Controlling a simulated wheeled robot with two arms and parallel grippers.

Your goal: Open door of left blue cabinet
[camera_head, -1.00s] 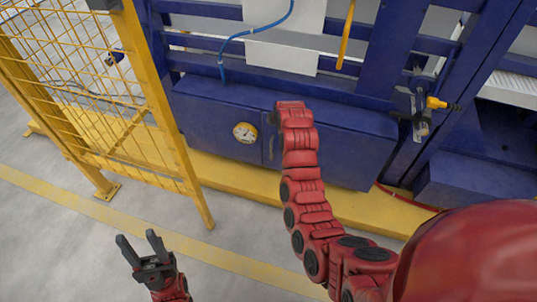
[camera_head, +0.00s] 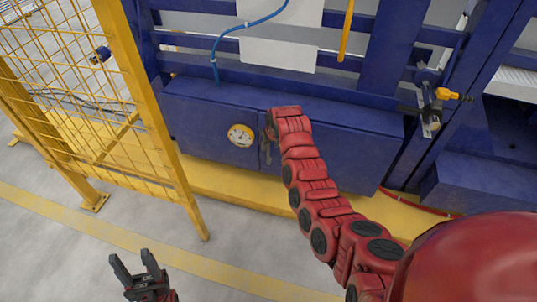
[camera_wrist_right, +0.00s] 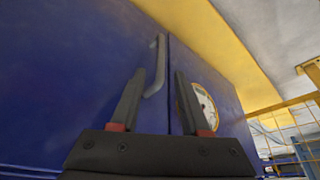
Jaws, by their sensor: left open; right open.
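The blue cabinet (camera_head: 350,152) runs low along the machine, with a dial gauge (camera_head: 241,135) on its left panel. A grey curved door handle (camera_wrist_right: 160,62) stands beside the seam, on the panel across from the gauge. My right gripper (camera_wrist_right: 159,76) is open, its two fingers pointing at the cabinet face with the handle between their tips in the wrist view. Contact cannot be told. In the head view my red right arm hides most of this gripper. The door looks shut. My left gripper (camera_head: 130,256) is open and empty above the floor at lower left.
A yellow mesh fence (camera_head: 130,110) with a post stands left of the cabinet. A yellow base strip (camera_head: 225,187) runs along the cabinet's foot. Another blue box (camera_head: 475,185) is at the right. Grey floor (camera_head: 60,240) in front is clear.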

